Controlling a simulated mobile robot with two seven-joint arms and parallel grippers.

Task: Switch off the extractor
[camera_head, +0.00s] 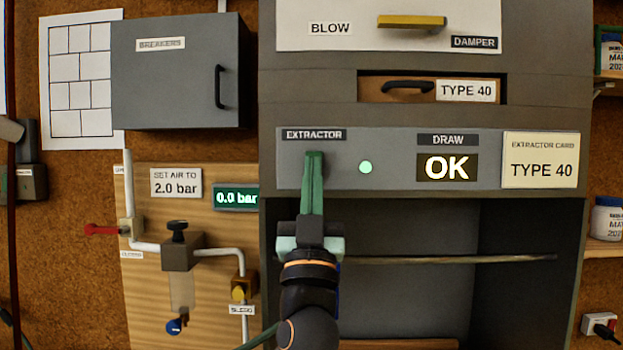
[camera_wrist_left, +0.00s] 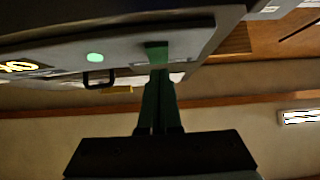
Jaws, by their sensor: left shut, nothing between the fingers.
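The grey extractor panel (camera_head: 380,185) runs across the cabinet front, with an EXTRACTOR label (camera_head: 314,135) at its left. My left gripper (camera_head: 313,165) is shut and empty, its green fingers pointing up at the spot just below that label. They hide the switch there in the head view. In the left wrist view, the shut fingers (camera_wrist_left: 158,82) reach up to a brighter green piece (camera_wrist_left: 157,52) on the panel, which looks like the switch; whether they touch it I cannot tell. A round indicator lamp (camera_head: 366,167) glows green, and the DRAW display (camera_head: 447,167) reads OK. My right gripper is not in view.
An extractor card (camera_head: 541,160) reading TYPE 40 is at the panel's right. A thin rod (camera_head: 450,259) crosses the open bay below. At left are a grey box (camera_head: 175,80), an air display (camera_head: 236,198) reading 0.0 bar, pipework and a red lever (camera_head: 102,230).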

